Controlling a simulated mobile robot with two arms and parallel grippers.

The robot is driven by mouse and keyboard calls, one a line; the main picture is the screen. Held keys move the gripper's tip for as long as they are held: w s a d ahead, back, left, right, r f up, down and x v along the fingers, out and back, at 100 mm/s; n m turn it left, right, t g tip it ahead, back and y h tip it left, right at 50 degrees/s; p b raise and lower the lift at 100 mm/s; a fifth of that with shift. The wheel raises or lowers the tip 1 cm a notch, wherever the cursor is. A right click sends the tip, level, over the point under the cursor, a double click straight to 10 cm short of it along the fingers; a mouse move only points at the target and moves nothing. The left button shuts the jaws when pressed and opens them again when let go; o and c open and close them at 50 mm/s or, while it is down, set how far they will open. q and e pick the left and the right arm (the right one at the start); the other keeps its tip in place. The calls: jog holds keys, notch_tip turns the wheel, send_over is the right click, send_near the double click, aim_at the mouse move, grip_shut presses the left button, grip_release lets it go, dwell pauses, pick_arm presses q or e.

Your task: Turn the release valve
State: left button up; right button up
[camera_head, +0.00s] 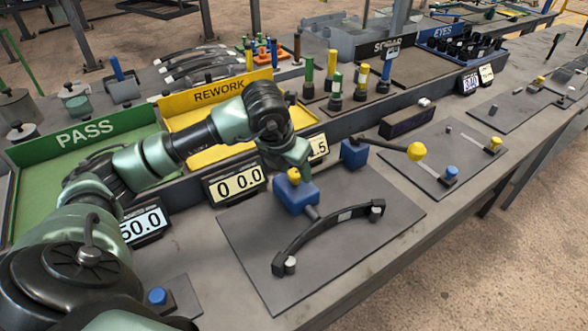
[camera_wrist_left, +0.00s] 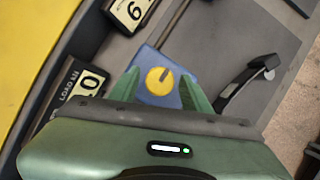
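The release valve appears to be the yellow knob (camera_head: 294,175) on top of a blue block (camera_head: 296,197), which sits on a dark plate with a black curved leaf spring (camera_head: 325,232). In the left wrist view the round yellow knob (camera_wrist_left: 159,81) with a notch lies between my two green fingers, on the blue block (camera_wrist_left: 150,62). My left gripper (camera_head: 295,164) is just above the knob, pointing down. Its fingers (camera_wrist_left: 160,92) are apart, one on each side of the knob, with gaps visible. I cannot tell how far down they reach. My right gripper is not in view.
Number displays (camera_head: 235,184) stand behind the plate. A second blue block (camera_head: 354,153) carries a rod with a yellow ball (camera_head: 416,151). Green PASS (camera_head: 85,140) and yellow REWORK (camera_head: 215,95) trays stand behind. The bench front edge is clear.

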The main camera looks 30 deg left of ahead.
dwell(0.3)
pick_arm(q)
jog(key=b+v, duration=0.1)
jog(key=v, duration=0.6)
jog(key=shift+s+r, duration=0.2)
jog(key=shift+r, duration=0.2)
